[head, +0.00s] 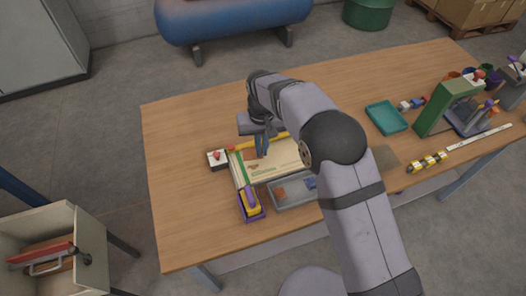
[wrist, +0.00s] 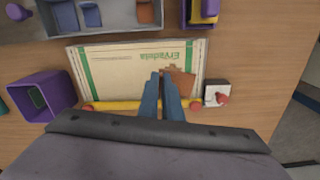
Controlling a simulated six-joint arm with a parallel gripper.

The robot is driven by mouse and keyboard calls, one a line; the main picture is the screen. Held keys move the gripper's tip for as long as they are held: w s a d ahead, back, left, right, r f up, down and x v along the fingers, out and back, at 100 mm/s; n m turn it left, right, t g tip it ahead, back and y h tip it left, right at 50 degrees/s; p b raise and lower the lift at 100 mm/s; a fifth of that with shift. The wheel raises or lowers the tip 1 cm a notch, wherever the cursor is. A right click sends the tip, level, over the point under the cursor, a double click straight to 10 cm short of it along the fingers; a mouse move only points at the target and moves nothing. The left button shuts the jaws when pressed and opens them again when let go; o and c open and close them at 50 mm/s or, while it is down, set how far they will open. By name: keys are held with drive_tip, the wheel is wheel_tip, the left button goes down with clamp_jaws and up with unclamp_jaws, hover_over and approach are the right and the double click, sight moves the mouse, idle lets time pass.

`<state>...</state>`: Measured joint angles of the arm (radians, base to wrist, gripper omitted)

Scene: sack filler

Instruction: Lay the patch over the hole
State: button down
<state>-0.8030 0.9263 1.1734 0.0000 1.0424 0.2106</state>
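The sack (wrist: 120,68) lies flat, cream with a green stripe and green print, and it also shows in the head view (head: 285,155). A brown patch (wrist: 184,84) lies at its near right part in the wrist view, partly covered by a finger. No hole shows; whether one is under the patch cannot be seen. My gripper (wrist: 162,78) points down over the sack beside the patch, its two blue fingers a small gap apart with nothing visible between them. It also shows in the head view (head: 262,153). A grey tray (head: 290,204) beside the sack holds blue and brown pieces.
A yellow bar (wrist: 120,105) with red ends runs along the sack's edge. A white block with a red knob (wrist: 216,95) and purple bins (wrist: 45,95) stand close by. A teal tray (head: 386,118) and green stand (head: 448,106) are right. The table's left part is clear.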

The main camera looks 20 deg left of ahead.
sight(262, 167)
drive_tip(key=shift+n, duration=1.1)
drive_tip(key=shift+f, duration=0.2)
drive_tip(key=shift+f+b, duration=2.1)
drive_tip(key=shift+f, duration=0.6)
drive_tip(key=shift+f, duration=0.5)
drive_tip(key=c, duration=1.9)
unclamp_jaws()
drive_tip(key=shift+o, duration=0.2)
